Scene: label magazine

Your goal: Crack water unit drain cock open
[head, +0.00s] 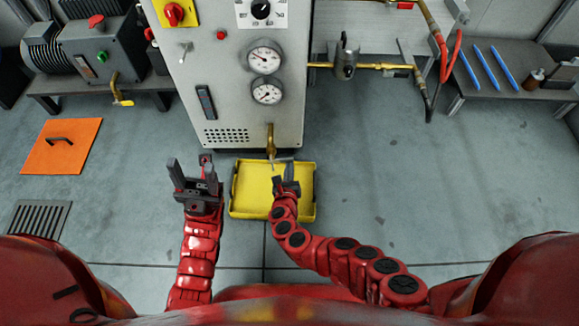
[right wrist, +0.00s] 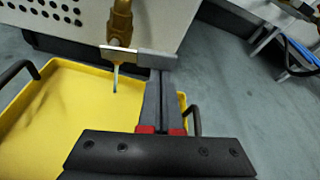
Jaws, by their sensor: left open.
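The brass drain cock (head: 270,138) sticks out low on the front of the grey water unit (head: 235,85), and shows at the top of the right wrist view (right wrist: 121,22). Its flat grey lever (right wrist: 117,52) points sideways, to the right. My right gripper (head: 287,172) is at the lever's outer end, its two fingers close together and seemingly shut on it; the exact contact is hard to see. A thin pale streak, perhaps water, hangs below the cock over the yellow tray (head: 238,190). My left gripper (head: 194,172) is open and empty, left of the tray.
An orange plate with a handle (head: 62,146) and a floor grate (head: 40,217) lie at left. A motor bench (head: 95,85) stands behind them. A right table (head: 515,80) carries blue rods. Open floor (head: 400,170) lies right of the tray.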

